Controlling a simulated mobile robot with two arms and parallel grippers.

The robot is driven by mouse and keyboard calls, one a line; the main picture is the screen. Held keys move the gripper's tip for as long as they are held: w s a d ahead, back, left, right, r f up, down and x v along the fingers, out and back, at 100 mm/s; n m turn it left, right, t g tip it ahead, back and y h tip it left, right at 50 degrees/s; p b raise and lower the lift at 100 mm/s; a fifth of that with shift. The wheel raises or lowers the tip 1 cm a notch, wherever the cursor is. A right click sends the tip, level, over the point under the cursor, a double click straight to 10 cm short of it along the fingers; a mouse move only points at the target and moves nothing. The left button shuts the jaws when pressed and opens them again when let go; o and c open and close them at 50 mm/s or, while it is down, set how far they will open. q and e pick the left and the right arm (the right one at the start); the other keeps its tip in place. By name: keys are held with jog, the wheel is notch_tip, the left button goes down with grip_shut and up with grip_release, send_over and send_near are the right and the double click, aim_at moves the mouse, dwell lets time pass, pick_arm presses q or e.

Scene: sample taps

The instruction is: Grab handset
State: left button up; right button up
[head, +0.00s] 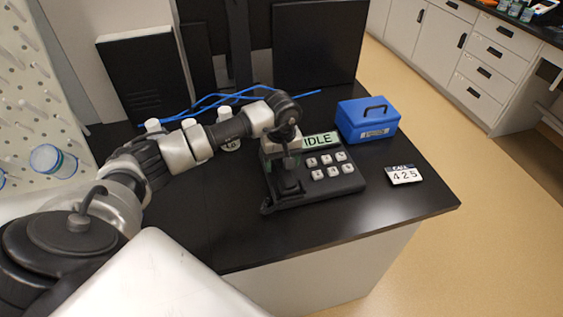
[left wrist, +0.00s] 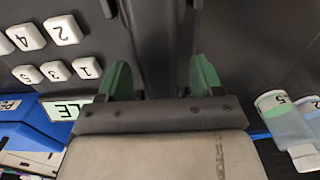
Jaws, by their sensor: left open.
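The black desk phone (head: 345,184) sits on the black counter, with a keypad of several white keys and a display reading "IDLE" (head: 320,139). Its dark handset (head: 288,187) lies along the left side of the phone, partly hidden by my arm. My left gripper (head: 290,162) is above the handset, pointing down. In the left wrist view, its green fingertips (left wrist: 162,78) are apart, with the dark handset (left wrist: 158,35) between them. I cannot tell whether they touch it. The keys (left wrist: 62,29) show left of the fingers. My right gripper is not in view.
White-capped bottles (head: 228,142) stand behind my left arm. A blue cable (head: 215,98) lies behind. The counter's front is clear.

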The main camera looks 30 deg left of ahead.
pick_arm(q)
jog(key=c, duration=1.1)
jog(key=shift+r, duration=0.1)
